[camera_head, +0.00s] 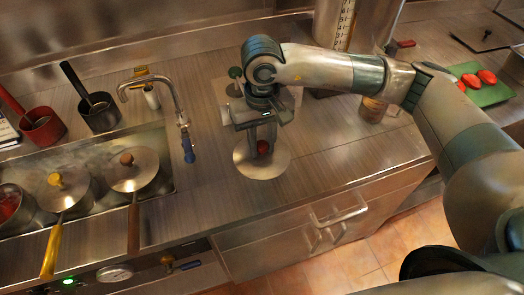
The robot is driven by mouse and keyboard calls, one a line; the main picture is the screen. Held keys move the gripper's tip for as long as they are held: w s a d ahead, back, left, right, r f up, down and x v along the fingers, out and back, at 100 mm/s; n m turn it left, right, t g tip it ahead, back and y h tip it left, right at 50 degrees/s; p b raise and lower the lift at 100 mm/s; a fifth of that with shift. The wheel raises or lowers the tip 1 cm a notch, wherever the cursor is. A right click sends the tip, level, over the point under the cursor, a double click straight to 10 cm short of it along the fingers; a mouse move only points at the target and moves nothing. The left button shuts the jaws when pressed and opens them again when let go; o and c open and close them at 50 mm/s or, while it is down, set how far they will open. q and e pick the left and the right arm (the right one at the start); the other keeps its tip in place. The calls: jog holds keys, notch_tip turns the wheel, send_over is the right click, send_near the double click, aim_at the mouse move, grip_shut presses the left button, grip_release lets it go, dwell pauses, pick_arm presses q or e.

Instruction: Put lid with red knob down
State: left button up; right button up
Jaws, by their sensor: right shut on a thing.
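My right gripper points down from above and is shut on the knob. The lid looks level and is at or close to the counter top; I cannot tell whether it touches. My left gripper is not in view.
Two lidded pans, one with a yellow knob (57,181) and one with a brown knob (127,160), sit in the sunken well at left. A tap (180,125) stands nearby. A green board (485,87) with red slices lies at right. Bare counter (345,160) lies right of the lid.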

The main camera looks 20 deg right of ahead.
aim_at(262, 155)
jog(key=shift+f+p, duration=0.4)
notch_tip(262, 155, down, 2)
jog(key=shift+p, duration=0.6)
jog(key=shift+f, duration=0.55)
jog(key=shift+f, duration=0.1)
jog(key=shift+f, duration=0.1)
jog(key=o, duration=1.1)
